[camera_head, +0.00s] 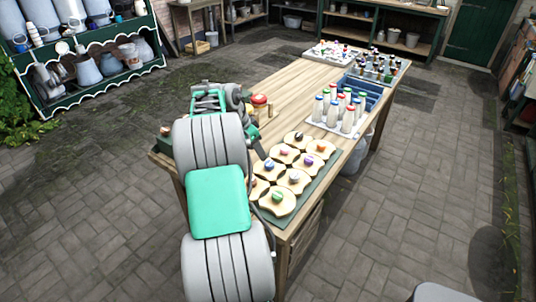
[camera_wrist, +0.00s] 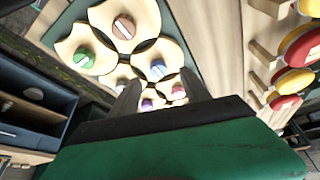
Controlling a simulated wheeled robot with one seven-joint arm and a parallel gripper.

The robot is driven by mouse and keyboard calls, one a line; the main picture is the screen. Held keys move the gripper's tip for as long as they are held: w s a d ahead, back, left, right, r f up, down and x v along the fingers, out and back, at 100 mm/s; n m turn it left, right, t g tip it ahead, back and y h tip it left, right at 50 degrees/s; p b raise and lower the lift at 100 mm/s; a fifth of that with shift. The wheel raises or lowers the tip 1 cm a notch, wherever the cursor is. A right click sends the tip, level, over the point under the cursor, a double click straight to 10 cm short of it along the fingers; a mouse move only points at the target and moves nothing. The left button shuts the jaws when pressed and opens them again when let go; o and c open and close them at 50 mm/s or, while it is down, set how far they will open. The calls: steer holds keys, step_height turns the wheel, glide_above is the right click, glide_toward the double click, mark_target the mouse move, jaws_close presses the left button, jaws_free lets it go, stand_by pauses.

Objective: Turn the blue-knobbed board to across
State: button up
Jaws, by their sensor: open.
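The blue-knobbed board (camera_head: 268,167) is a pale, scalloped wooden piece among several like it on a dark green mat (camera_head: 289,220) at the near end of the table. In the wrist view its blue knob (camera_wrist: 158,69), with a pale stripe across it, shows in the second row, beside the white-knobbed board (camera_wrist: 119,76). My gripper (camera_wrist: 163,90) is open and empty, with its two dark fingers framing the farther boards. In the head view my arm partly hides my gripper, which is by the left side of the boards.
Neighbouring boards carry green (camera_wrist: 84,57), brown (camera_wrist: 124,27), pink and purple knobs, set close around the blue one. A tray of milk bottles (camera_head: 347,131) and a blue crate (camera_head: 373,101) stand farther along. Red-and-yellow round things (camera_wrist: 299,46) on wooden stands are at the wrist view's right.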

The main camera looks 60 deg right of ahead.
mark_target(270, 163)
steer(key=shift+m, duration=0.4)
steer(key=x, duration=0.3)
steer(key=p+x, duration=0.1)
steer(key=x, duration=0.2)
steer(key=s+d+x, duration=0.1)
steer(key=x, duration=0.2)
steer(key=shift+s+r, duration=0.1)
steer(key=shift+r, duration=0.25)
jaws_close()
